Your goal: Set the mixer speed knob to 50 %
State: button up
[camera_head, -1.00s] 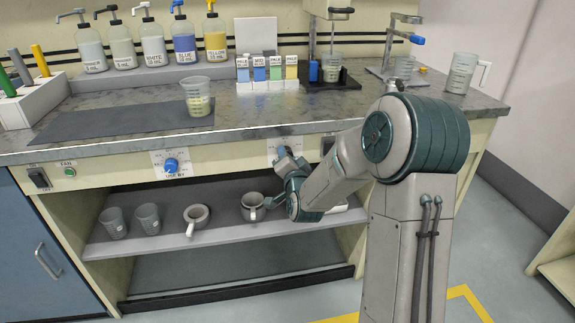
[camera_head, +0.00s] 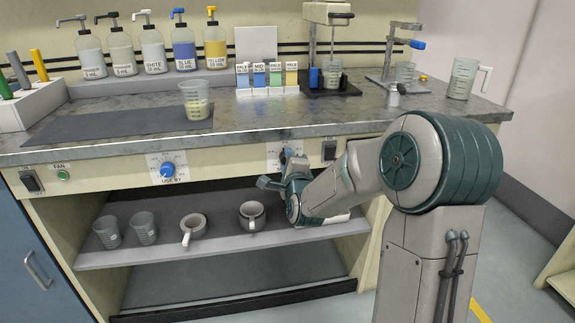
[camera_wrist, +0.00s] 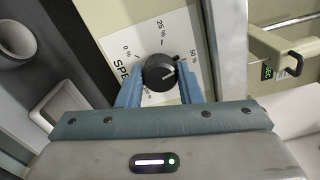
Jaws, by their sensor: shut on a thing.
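The mixer speed knob (camera_wrist: 160,72) is black and round, on a white dial plate (camera_wrist: 146,40) marked 0 %, 25 % and 50 %. My gripper (camera_wrist: 160,86) is shut on the knob, with one blue-grey finger on each side. In the head view my gripper (camera_head: 288,160) is at the cabinet front, largely covering the knob and part of its plate (camera_head: 272,152). The mixer (camera_head: 328,14) stands on the counter above, with a beaker (camera_head: 331,75) under it.
Another dial with a blue knob (camera_head: 168,169) is to the left. A switch (camera_head: 329,150) is just right of the speed dial. The counter edge (camera_head: 220,138) runs above my gripper. Mugs (camera_head: 252,214) and cups stand on the shelf below.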

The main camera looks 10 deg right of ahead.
jog(key=shift+m, duration=1.2)
jog(key=o, duration=1)
jog(key=shift+c, duration=0.2)
jog(key=s+b, duration=0.2)
jog(key=s, duration=1.1)
jog(key=shift+s, duration=0.4)
